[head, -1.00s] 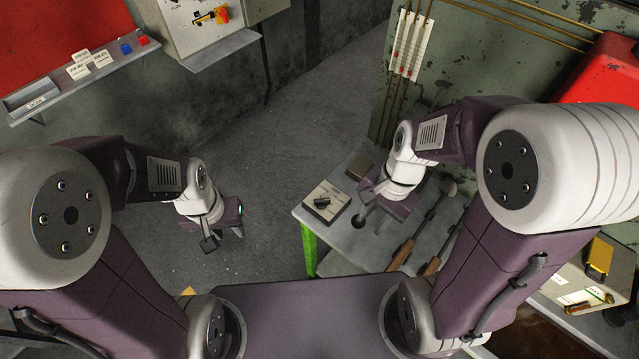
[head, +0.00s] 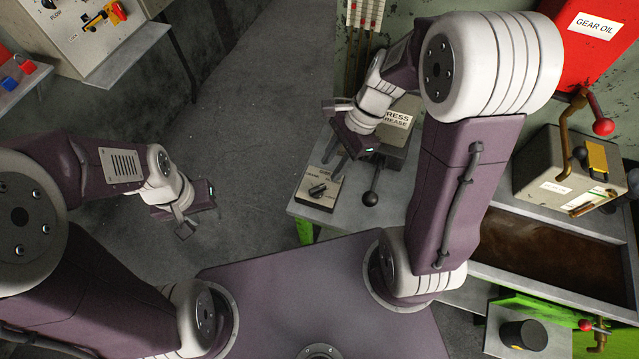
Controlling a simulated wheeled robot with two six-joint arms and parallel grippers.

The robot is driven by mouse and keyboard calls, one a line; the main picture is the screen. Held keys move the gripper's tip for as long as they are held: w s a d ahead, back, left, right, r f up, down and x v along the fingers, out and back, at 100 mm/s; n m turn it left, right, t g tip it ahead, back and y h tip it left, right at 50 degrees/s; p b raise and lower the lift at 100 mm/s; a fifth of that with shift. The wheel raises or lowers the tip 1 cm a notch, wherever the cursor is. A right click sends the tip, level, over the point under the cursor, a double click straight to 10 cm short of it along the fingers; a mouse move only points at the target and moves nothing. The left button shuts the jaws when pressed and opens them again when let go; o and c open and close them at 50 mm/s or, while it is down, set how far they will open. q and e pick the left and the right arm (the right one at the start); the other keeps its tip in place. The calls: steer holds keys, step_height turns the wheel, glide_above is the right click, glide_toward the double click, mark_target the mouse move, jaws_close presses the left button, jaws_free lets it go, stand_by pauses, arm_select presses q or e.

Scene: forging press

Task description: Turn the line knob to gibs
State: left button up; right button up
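The line knob (head: 317,189) is a black knob on a small cream plate (head: 318,203) with short printed labels, on the front left of the grey bench. Its bar slants from lower left to upper right; the labels are too small to read surely. My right gripper (head: 334,168) is just behind and above the plate, fingers pointing down and apart, with nothing seen between them. It appears clear of the knob, though the gap is hard to judge. My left gripper (head: 200,226) hangs over the floor to the left, apparently open and empty.
A black ball-topped lever (head: 370,198) stands right of the knob plate. A box labelled with grease (head: 395,118) is behind my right gripper. A red gear oil container (head: 590,35), a valve box (head: 550,165) and a brown-filled trough (head: 560,255) are at right. The floor left of the bench is free.

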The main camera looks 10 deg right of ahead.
mark_target(317, 188)
steer(key=b+x, duration=0.1)
steer(key=x, duration=0.7)
steer(key=shift+w+a+f+b, duration=0.1)
steer(key=shift+a+b, duration=0.05)
steer(key=shift+b, duration=0.25)
steer(key=shift+a+f, duration=0.1)
steer(key=shift+f, duration=0.2)
steer(key=shift+a, duration=0.1)
jaws_close()
